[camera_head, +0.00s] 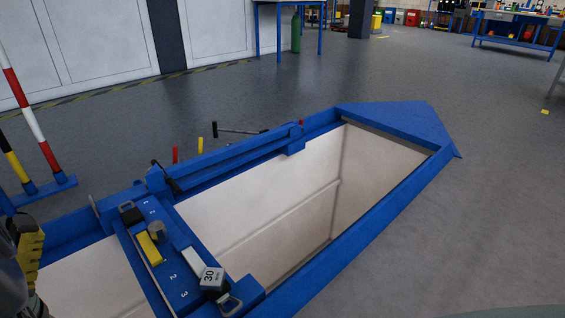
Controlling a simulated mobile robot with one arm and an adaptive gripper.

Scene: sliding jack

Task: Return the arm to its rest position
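I cannot make out my gripper in the head view, and no fingertips show. A dark shape with a yellow ridged part (28,245) is cut off by the left edge. I cannot tell whether it is part of my arm. The blue sliding jack (190,268) spans the pit in the floor. It carries the numbers 2 and 3, a yellow block (149,248), a grey round knob (157,230) and a white block marked 30 (211,277). Metal handles show at its ends, such as the near one (231,305).
A blue frame (370,222) rims the open, pale-walled pit (290,205). Red and yellow levers and a black-handled bar (235,130) stand beyond it. A red-white pole (28,112) stands at left. Grey floor (500,210) is clear at right. Workbenches (520,30) are far back.

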